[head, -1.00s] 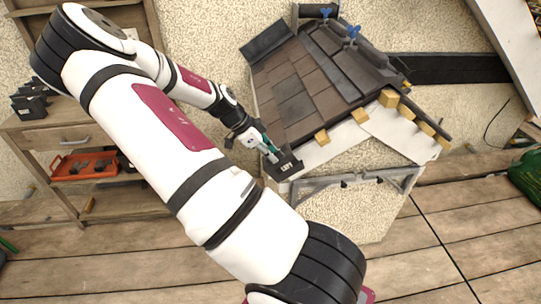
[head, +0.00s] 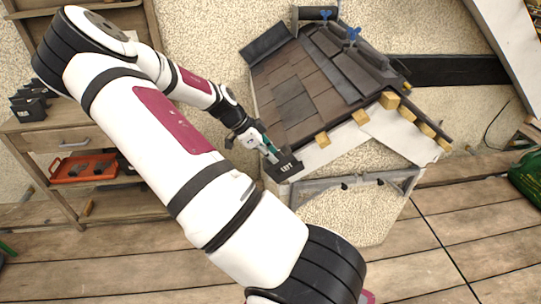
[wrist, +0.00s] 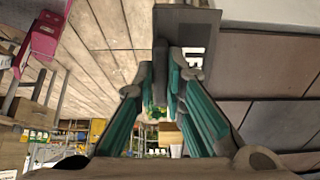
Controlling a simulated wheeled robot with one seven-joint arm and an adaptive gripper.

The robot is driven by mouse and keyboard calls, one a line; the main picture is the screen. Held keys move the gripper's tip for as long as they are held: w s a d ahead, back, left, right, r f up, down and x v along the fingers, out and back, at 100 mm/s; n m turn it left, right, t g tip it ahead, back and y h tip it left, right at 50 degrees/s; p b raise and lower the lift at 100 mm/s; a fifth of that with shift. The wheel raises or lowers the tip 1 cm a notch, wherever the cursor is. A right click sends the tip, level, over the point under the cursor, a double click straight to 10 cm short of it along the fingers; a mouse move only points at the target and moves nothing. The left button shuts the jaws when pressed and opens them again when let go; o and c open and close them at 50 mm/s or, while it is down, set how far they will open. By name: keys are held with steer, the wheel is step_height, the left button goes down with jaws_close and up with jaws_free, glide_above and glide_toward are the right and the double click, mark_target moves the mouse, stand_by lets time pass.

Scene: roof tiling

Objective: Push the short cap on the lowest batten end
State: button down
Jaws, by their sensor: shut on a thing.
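The short cap (head: 285,170) is dark grey with white lettering that seems to read LEFT. It sits at the lower left corner of the roof, against the verge; the wrist view shows its dark body (wrist: 200,32) at the top. My gripper (head: 270,151) comes down from the upper left and is shut on the cap, green-lined fingers (wrist: 168,78) around its narrow part. The lowest batten end is hidden behind cap and fingers, so I cannot tell how far the cap is over it. Bare yellow batten ends (head: 322,139) show further up the verge.
Brown roof tiles (head: 290,85) lie right of my gripper. A grey bracket frame (head: 350,181) runs below the roof edge. A workbench (head: 60,128) with dark caps (head: 28,105) and an orange tray (head: 85,168) stands left. Plank floor in front is clear.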

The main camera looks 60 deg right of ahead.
steer(key=c, duration=1.6)
jaws_free()
steer(key=shift+o, duration=0.2)
steer(key=shift+r, duration=0.1)
steer(key=p+v, duration=0.2)
steer(key=v, duration=0.3)
steer(key=shift+w+a+r, duration=0.2)
steer(key=shift+r, duration=0.15)
